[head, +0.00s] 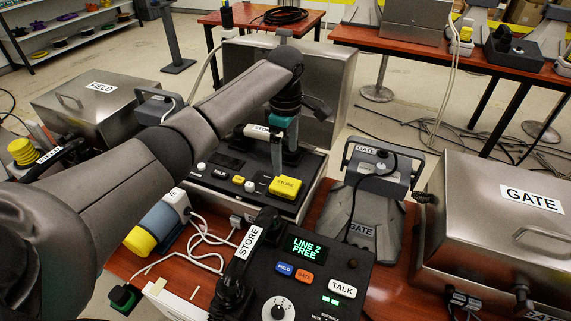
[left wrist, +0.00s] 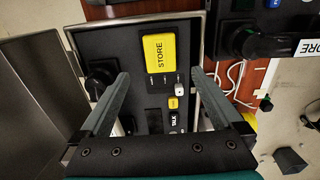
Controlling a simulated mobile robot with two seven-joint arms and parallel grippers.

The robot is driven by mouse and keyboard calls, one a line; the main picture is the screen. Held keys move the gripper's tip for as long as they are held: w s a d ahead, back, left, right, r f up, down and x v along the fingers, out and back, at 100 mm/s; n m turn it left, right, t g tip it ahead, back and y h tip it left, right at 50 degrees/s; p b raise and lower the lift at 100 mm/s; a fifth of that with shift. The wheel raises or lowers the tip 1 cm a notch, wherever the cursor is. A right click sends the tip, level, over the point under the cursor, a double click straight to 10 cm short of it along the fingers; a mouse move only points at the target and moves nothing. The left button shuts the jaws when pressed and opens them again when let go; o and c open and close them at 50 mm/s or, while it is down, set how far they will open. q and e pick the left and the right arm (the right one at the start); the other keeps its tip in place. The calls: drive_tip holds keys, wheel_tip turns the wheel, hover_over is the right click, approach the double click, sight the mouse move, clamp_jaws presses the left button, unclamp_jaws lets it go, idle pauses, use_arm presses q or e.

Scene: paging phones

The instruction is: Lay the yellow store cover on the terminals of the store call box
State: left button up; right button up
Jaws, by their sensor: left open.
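The yellow cover marked STORE (head: 285,187) lies on the black panel of the store call box (head: 222,191), near the panel's right side. It also shows upright and unheld in the left wrist view (left wrist: 160,53). The terminals cannot be made out; whatever is under the cover is hidden. My left gripper (head: 284,160) is open above the panel, just behind the cover in the head view. In the left wrist view its two fingers (left wrist: 158,73) are spread with nothing between them. My right gripper is not in view.
The box's raised metal lid (head: 322,92) stands behind the panel. A console with a STORE handset (head: 243,255) and a lit display (head: 306,247) is in front. The GATE phone (head: 365,205) and GATE box (head: 490,215) are at right, the FIELD box (head: 95,98) at left.

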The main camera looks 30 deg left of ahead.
use_arm(q)
drive_tip(key=shift+r, duration=1.55)
